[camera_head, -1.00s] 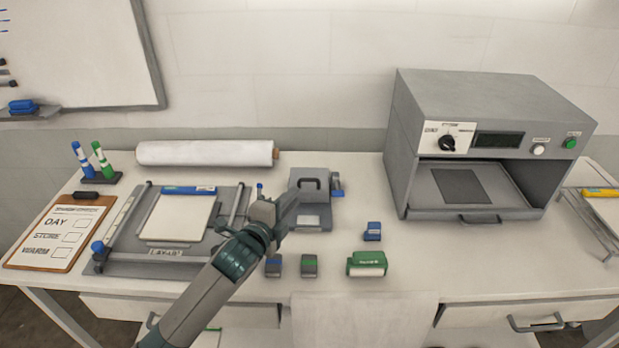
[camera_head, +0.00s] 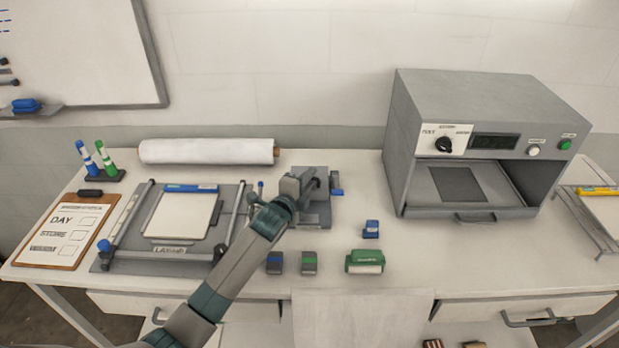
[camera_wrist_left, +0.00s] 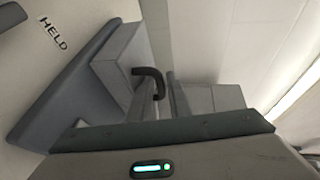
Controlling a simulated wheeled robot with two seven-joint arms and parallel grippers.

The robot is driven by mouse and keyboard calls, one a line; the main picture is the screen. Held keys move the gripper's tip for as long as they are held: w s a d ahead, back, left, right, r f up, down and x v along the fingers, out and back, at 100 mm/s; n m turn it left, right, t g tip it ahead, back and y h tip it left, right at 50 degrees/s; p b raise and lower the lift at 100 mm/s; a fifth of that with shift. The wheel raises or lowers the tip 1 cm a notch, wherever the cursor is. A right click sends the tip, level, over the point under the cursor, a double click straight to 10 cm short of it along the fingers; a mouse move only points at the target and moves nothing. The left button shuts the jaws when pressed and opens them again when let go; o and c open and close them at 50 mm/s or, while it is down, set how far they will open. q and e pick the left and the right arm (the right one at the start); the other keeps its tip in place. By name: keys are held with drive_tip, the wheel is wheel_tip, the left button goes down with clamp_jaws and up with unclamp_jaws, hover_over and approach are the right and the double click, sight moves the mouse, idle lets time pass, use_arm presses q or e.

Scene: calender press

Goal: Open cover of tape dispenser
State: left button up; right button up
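The tape dispenser (camera_head: 322,213) is a grey box on a grey base near the middle of the table, with a blue part at its right side. In the head view my left gripper (camera_head: 308,181) is over its top and hides most of the lid and handle. In the left wrist view the grey box (camera_wrist_left: 112,62) lies ahead, with a dark bent handle (camera_wrist_left: 150,73) close in front of the gripper body. Whether the fingers touch the handle or have closed on it cannot be told. The cover looks down, though it is partly hidden. My right gripper is not in view.
A framed tray (camera_head: 180,255) lies left, a white roll (camera_head: 205,151) behind. Small blue and green blocks (camera_head: 309,264) and a green stamp-like block (camera_head: 364,262) sit in front. A grey press (camera_head: 480,110) stands right. The table between dispenser and press is mostly clear.

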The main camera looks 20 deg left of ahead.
use_arm(q)
clamp_jaws()
idle(1.5)
